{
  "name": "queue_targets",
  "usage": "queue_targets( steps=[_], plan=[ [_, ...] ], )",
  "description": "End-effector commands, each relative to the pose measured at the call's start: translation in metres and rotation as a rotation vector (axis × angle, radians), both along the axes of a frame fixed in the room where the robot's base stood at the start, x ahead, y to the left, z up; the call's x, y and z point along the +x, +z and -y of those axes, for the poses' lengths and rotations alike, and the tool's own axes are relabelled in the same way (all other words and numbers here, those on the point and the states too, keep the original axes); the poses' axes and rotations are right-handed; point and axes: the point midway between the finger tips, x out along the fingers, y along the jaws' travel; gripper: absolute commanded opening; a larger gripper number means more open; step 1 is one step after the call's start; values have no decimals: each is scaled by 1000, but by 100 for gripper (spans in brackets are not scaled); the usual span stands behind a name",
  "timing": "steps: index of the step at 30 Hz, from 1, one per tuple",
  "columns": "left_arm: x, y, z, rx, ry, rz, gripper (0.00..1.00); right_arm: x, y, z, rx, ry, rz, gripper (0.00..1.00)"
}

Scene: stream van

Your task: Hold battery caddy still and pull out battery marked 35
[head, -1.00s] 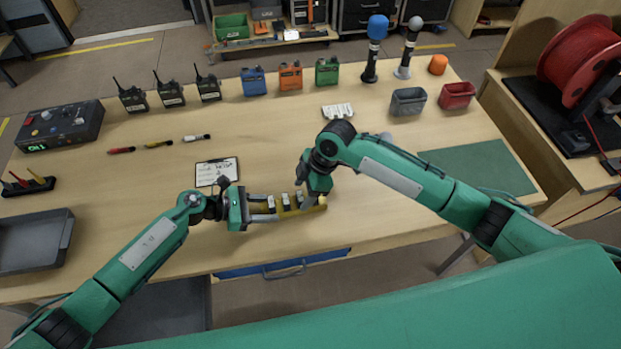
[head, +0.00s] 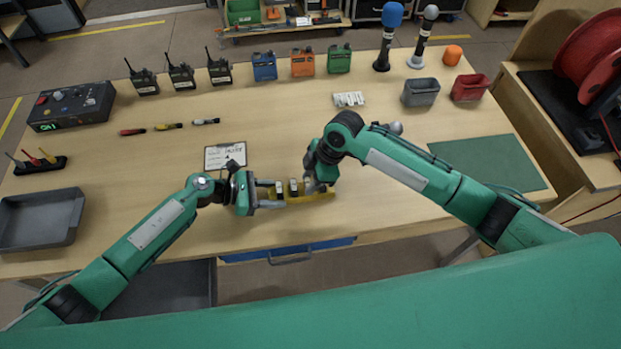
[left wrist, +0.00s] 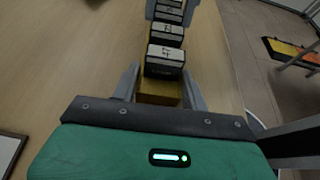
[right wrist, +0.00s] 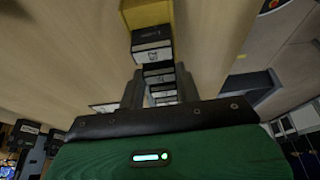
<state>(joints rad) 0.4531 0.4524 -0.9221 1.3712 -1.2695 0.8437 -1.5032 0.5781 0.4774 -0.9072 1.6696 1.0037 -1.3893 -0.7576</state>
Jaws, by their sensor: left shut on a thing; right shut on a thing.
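The yellow battery caddy (head: 312,198) lies near the table's front edge, with several dark batteries with white labels in a row. My left gripper (head: 272,203) is shut on the caddy's left end; its fingers straddle the yellow end in the left wrist view (left wrist: 160,92). A labelled battery (left wrist: 165,55) stands just beyond them, its mark too small to read surely. My right gripper (head: 313,186) points down over the caddy's right part and is shut on a battery (right wrist: 157,76), which its fingers partly hide. That battery's number is not readable. The battery appears still within the row.
A clipboard (head: 226,156) lies behind my left gripper. Several radios, coloured packs and two microphones stand along the back. A grey tray (head: 40,218) is at the left, a green mat (head: 490,165) at the right. The table's front edge is close to the caddy.

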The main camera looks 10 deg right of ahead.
Motion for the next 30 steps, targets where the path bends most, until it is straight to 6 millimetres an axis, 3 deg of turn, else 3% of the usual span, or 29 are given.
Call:
queue_targets(
  steps=[30],
  plan=[
    [0,0,0,0,0,0,21,0,25,0,1,0,1,6]
  ],
)
